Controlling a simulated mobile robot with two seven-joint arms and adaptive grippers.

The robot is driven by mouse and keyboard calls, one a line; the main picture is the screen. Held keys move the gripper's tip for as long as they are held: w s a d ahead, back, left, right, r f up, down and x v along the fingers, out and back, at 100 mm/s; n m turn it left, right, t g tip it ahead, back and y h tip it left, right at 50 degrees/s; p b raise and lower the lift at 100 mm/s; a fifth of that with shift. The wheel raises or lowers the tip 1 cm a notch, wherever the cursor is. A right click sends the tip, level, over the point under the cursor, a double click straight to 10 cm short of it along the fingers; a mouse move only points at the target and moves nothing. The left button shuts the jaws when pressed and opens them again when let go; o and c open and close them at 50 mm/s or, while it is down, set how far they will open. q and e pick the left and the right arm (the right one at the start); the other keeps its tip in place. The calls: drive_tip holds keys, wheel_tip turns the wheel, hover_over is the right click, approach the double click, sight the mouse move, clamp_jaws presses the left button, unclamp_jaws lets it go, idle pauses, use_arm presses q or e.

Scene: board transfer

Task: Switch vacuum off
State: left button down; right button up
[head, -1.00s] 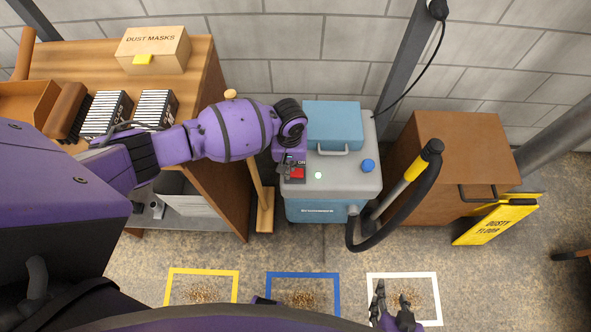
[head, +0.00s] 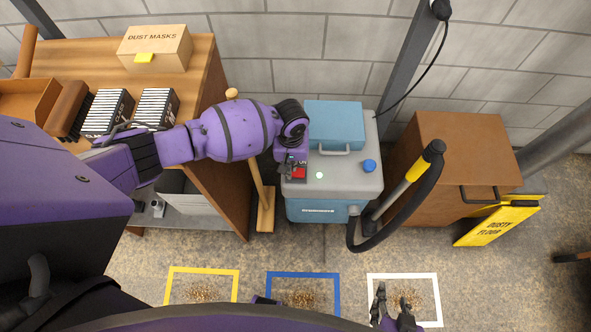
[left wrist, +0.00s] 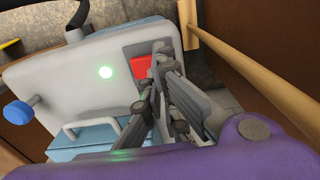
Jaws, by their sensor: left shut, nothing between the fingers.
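The vacuum (head: 355,185) is a blue-and-grey box by the wall, with a red switch (head: 299,173) on its grey top. My left gripper (head: 289,168) is shut and empty, right at the switch. In the left wrist view its fingertips (left wrist: 154,68) are beside the red switch (left wrist: 138,67) and cover part of it; I cannot tell whether they touch. My right gripper (head: 392,306) is open and empty, low over the white floor square.
A black hose with a yellow-banded handle (head: 418,168) rises at the vacuum's right. A blue knob (head: 369,166) sits on its top. A wooden shelf unit (head: 215,130) and a broom (head: 266,205) stand left; a brown cabinet (head: 450,145) and yellow sign (head: 497,222) stand right.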

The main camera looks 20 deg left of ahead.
use_arm(q)
drive_tip(key=shift+f, duration=0.15)
idle(0.5)
drive_tip(key=shift+f+b, duration=0.35)
drive_tip(key=shift+f, duration=0.4)
